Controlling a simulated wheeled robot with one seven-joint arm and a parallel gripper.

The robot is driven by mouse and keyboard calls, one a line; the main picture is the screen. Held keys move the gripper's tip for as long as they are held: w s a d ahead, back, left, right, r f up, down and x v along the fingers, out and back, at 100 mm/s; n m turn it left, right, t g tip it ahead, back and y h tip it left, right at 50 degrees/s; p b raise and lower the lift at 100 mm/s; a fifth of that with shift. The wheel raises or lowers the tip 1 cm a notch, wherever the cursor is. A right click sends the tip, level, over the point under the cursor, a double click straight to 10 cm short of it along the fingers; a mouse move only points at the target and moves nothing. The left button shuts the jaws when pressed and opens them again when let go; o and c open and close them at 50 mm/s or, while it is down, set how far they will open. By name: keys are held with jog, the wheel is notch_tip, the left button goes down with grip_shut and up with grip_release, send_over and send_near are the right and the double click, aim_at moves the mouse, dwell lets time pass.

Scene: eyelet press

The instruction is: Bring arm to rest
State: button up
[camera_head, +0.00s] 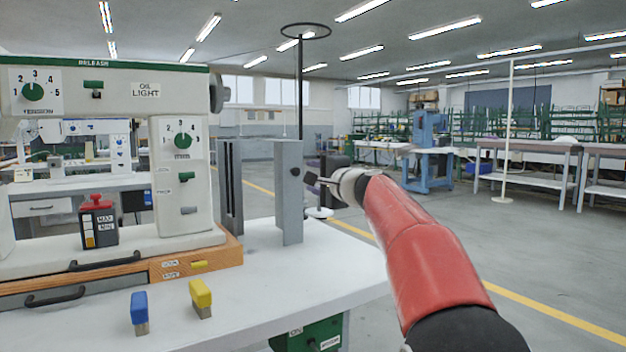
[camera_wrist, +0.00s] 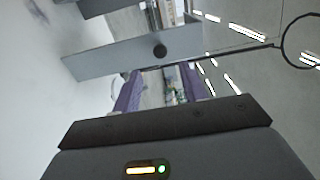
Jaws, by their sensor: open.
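My gripper (camera_head: 314,181) is at the end of my red arm, raised over the right end of the white table (camera_head: 300,265). It points left toward a grey upright plate (camera_head: 288,210) with a black knob (camera_head: 295,171). In the wrist view the two purple fingers of my gripper (camera_wrist: 160,84) stand apart with nothing between them. The grey plate (camera_wrist: 105,62) and its knob (camera_wrist: 160,51) lie just beyond the fingertips there. I cannot tell the exact gap between fingertips and plate.
A white machine (camera_head: 185,130) on a wooden base stands at the left. A blue block (camera_head: 139,308) and a yellow block (camera_head: 200,293) are near the table's front. A second grey upright (camera_head: 231,190) stands left of the plate.

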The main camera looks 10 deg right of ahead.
jog(key=s+a+f+n+g, duration=0.35)
jog(key=s+f, duration=0.25)
jog(key=s, duration=0.4)
jog(key=s+a+f+n+g, duration=0.35)
jog(key=s+f, duration=0.25)
jog(key=s, duration=0.4)
jog(key=s+d+f+n+g+h, duration=0.1)
jog(key=s+f+n+g+h, duration=0.1)
jog(key=s+f, duration=0.8)
jog(key=s+d+f+n+g+h, duration=0.2)
jog(key=s+f+n, duration=0.3)
jog(key=s+f, duration=0.5)
jog(key=s+h, duration=0.1)
jog(key=s, duration=0.3)
jog(key=shift+s+f+g+h, duration=0.25)
jog(key=shift+s+g+h, duration=0.05)
jog(key=shift+s, duration=0.05)
